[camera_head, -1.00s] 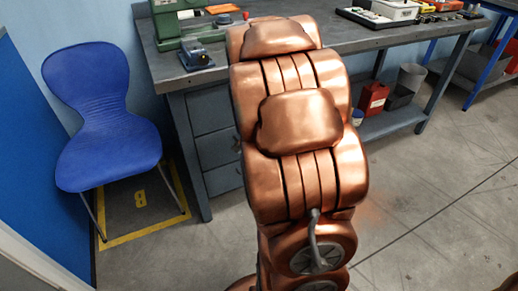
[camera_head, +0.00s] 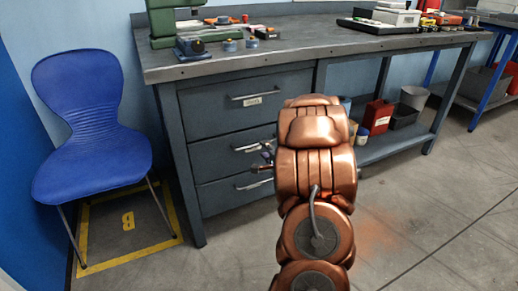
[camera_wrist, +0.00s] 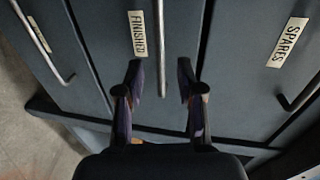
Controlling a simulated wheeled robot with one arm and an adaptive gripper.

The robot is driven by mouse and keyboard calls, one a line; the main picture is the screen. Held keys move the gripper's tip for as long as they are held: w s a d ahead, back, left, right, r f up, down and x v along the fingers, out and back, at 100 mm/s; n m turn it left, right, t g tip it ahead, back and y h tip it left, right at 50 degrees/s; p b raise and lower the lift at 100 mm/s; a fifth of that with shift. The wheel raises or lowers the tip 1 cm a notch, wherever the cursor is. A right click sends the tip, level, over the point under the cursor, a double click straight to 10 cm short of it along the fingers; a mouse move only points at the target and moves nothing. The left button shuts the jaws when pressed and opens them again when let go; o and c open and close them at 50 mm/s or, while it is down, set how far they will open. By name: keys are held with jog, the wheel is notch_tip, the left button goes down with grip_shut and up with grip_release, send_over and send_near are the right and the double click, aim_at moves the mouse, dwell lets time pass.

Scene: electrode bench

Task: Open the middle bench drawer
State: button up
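The bench (camera_head: 310,50) has a stack of three grey drawers, all closed. The middle bench drawer (camera_head: 215,155) has a bar handle (camera_head: 246,148). In the wrist view that middle drawer (camera_wrist: 112,45) carries a FINISHED label (camera_wrist: 137,33), and its handle (camera_wrist: 161,45) runs between my fingers. My gripper (camera_wrist: 160,80) is open, one finger on each side of the handle's near end, with gaps showing on both sides. In the head view my gripper (camera_head: 265,156) is at the right end of the middle handle, partly hidden by my arm.
The top drawer (camera_head: 222,104) is labelled SPARES (camera_wrist: 288,42) in the wrist view. The bottom drawer (camera_head: 225,194) has its own handle (camera_head: 254,184). A blue chair (camera_head: 92,150) stands left of the bench. A red container (camera_head: 377,116) sits on the lower shelf. Floor before the drawers is clear.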

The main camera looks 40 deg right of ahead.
aim_at(258, 145)
jog(key=shift+b+x, duration=1)
jog(key=shift+x, duration=2.05)
grip_shut()
